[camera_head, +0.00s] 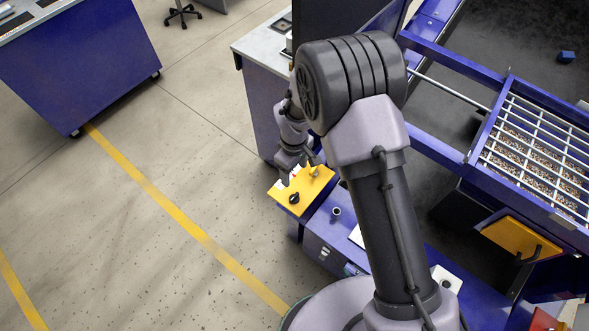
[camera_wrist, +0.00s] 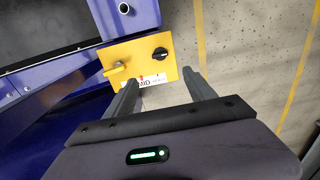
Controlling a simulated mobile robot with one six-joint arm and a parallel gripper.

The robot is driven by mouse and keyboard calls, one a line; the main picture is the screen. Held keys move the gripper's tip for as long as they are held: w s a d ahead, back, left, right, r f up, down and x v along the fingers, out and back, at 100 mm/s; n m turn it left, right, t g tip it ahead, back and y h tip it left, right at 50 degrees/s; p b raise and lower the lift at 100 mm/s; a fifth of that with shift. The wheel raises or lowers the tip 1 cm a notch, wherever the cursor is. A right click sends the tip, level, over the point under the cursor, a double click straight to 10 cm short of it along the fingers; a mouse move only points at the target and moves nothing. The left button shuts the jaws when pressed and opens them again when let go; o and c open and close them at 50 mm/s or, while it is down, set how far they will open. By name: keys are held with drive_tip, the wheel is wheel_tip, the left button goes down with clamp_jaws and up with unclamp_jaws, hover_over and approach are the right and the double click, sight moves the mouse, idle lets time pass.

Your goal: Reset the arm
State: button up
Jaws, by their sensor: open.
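My arm rises through the middle of the head view and bends down behind its elbow. My gripper (camera_wrist: 163,92) is open and empty in the wrist view, its two fingers apart. Beyond the fingertips is a yellow panel (camera_wrist: 145,53) with a black rotary knob (camera_wrist: 160,53), a yellow lever or handle (camera_wrist: 114,69) and a white label (camera_wrist: 148,80) partly hidden by a finger. The yellow panel also shows in the head view (camera_head: 312,183), just below my wrist. The gripper's fingers are hard to make out in the head view.
A blue machine with a metal grid (camera_head: 541,150) over granular material stands at right, with a yellow plate (camera_head: 521,238) below it. A blue block (camera_head: 566,57) lies on the dark belt. A blue cabinet (camera_head: 80,62) stands at upper left. The floor (camera_head: 130,240) at left is clear.

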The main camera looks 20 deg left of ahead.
drive_tip(key=d+r+m+t+y, duration=0.1)
drive_tip(key=d+r+m, duration=0.4)
drive_tip(key=r, duration=0.6)
drive_tip(key=d+r+m+t, duration=0.1)
drive_tip(key=d+r+m, duration=0.2)
drive_tip(key=d+r, duration=0.65)
drive_tip(key=s+d+r+m+t, duration=0.1)
drive_tip(key=s+d+r+m, duration=0.1)
drive_tip(key=s, duration=0.4)
drive_tip(key=s+d+r+m+t+b, duration=0.1)
drive_tip(key=s+d+r+m, duration=0.2)
drive_tip(key=r, duration=0.4)
drive_tip(key=s+d+r+m+t+y, duration=0.1)
drive_tip(key=s+d+r+m, duration=0.2)
drive_tip(key=s, duration=0.5)
drive_tip(key=shift+s+d+r+m+t+b, duration=0.3)
drive_tip(key=shift+r+m+t, duration=0.1)
drive_tip(key=shift+r+m, duration=0.5)
drive_tip(key=shift+f, duration=0.1)
